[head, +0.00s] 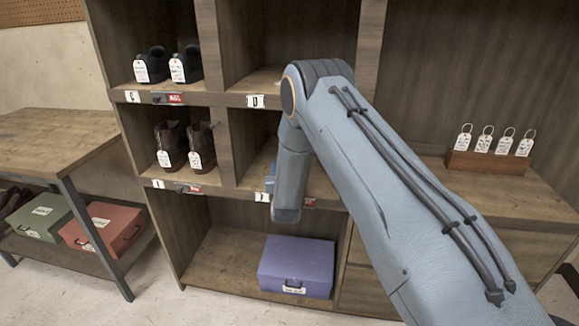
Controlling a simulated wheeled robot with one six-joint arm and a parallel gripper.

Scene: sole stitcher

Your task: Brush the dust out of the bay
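The shelf unit has several open bays. My arm reaches in front of the middle-row right bay (240,150), and my blue-grey arm link hangs down across its opening. My gripper is not visible; the arm link hides whatever is behind it. A small blue piece (270,182) shows at the left edge of that link, low in the bay; I cannot tell what it is. I can make out no dust or brush. The upper right bay (262,79), labelled D, looks empty.
Black shoes (168,66) and brown boots (186,146) with white tags fill the left bays. A purple box (297,264) sits in the bottom bay. A rack of key tags (487,162) stands on the right counter. A wooden bench (50,140) is at left.

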